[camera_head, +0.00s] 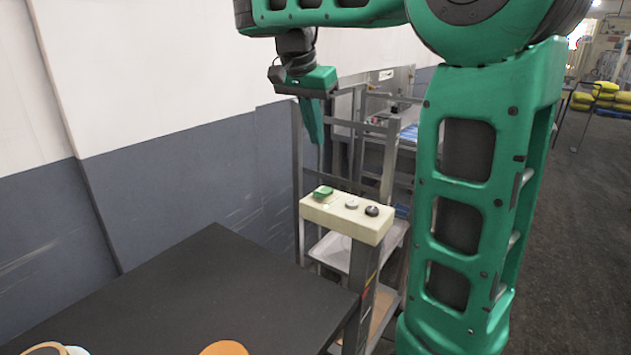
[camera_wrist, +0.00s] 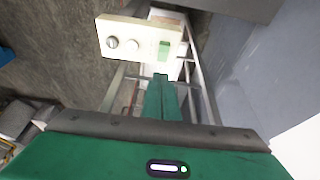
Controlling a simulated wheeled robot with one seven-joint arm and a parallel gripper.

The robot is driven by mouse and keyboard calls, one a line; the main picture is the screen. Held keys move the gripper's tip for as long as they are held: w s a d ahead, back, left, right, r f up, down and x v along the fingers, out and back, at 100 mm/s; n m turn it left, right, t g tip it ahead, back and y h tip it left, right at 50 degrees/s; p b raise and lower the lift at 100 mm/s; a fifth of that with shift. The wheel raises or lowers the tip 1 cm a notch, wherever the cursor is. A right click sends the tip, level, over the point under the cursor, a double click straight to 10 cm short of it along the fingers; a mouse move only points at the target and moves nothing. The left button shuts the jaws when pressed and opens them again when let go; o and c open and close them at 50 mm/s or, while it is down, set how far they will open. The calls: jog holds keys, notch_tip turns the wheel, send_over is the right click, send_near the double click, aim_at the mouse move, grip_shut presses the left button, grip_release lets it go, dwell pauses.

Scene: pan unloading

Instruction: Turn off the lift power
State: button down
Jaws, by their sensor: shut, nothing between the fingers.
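The lift's cream control box (camera_head: 340,217) stands on a post beside the black table. On its top are a green switch (camera_head: 323,192), a pale round button (camera_head: 352,204) and a dark round knob (camera_head: 372,211). In the wrist view the box (camera_wrist: 118,27) lies beyond the fingertips, with the green switch (camera_wrist: 164,49) nearest them, the pale button (camera_wrist: 133,45) in the middle and the knob (camera_wrist: 112,43) farthest. My gripper (camera_head: 318,142) is shut and empty, pointing down above the green end of the box. Its fingertips also show in the wrist view (camera_wrist: 160,78), apart from the switch.
A black table (camera_head: 200,295) fills the front left, with an orange round item (camera_head: 223,348) at its near edge. A metal rack with shelves (camera_head: 335,250) stands behind and below the box. A grey and white wall (camera_head: 190,165) is close on the left.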

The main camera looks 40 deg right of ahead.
jog(key=shift+w+a+r, duration=0.15)
jog(key=shift+w, duration=0.05)
send_over(321, 192)
notch_tip(321, 192, down, 10)
jog(key=shift+r, duration=0.15)
jog(key=shift+s+a+f, duration=0.1)
jog(key=shift+a+f, duration=0.15)
jog(key=shift+f, duration=0.3)
jog(key=shift+s+a+f, duration=0.1)
jog(key=shift+a+f, duration=0.15)
jog(key=shift+f, duration=0.25)
jog(key=shift+s+a+f, duration=0.1)
jog(key=shift+a+f, duration=0.2)
jog(key=shift+f, duration=0.35)
